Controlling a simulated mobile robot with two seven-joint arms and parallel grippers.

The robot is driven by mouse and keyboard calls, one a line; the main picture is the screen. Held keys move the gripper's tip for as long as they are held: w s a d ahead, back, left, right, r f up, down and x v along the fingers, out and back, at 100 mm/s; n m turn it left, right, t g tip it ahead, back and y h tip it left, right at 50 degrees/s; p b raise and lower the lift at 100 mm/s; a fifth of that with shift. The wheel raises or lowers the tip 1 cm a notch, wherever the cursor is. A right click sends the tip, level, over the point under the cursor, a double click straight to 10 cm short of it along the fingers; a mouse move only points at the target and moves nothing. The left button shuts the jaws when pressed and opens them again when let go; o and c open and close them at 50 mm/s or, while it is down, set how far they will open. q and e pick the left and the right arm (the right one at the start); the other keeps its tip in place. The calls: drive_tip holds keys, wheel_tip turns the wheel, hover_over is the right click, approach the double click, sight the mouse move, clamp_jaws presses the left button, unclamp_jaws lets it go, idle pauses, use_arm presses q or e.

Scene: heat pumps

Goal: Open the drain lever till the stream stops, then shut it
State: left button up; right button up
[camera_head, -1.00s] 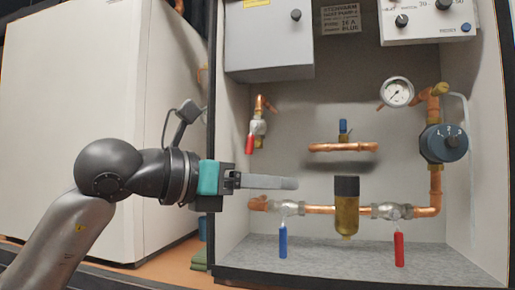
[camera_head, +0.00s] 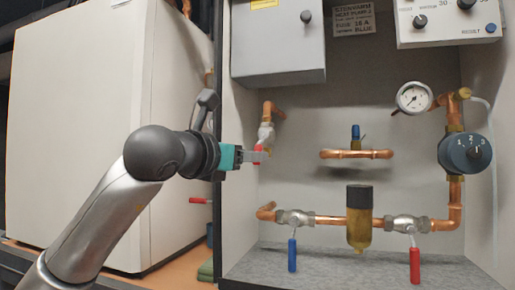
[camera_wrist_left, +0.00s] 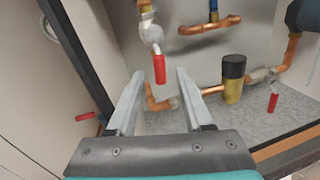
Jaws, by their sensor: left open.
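Which lever is the drain lever I cannot tell. A red lever (camera_wrist_left: 159,68) hangs down from the upper-left valve; in the head view it is mostly behind my fingers. My left gripper (camera_head: 264,154) is open and empty in front of it. In the left wrist view the lever shows between and beyond the fingertips, apparently untouched. Another red lever (camera_head: 201,201) sticks out level outside the cabinet's left side; it also shows in the wrist view (camera_wrist_left: 88,116). A blue lever (camera_head: 292,255) and a red lever (camera_head: 414,266) hang from the lower pipe. I see no stream.
A brass filter with a black cap (camera_head: 359,222) sits in the lower pipe. A gauge (camera_head: 413,97) and a blue-grey dial (camera_head: 466,153) are at right. The cabinet's left wall edge (camera_head: 222,230) stands close to my arm. A white unit (camera_head: 80,140) is at left.

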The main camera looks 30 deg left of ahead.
sight(260, 147)
use_arm(q)
drive_tip(key=shift+w+a+p, duration=0.1)
drive_tip(key=shift+w+p, duration=0.35)
drive_tip(key=shift+w, duration=1.7)
drive_tip(key=shift+c, duration=0.2)
clamp_jaws()
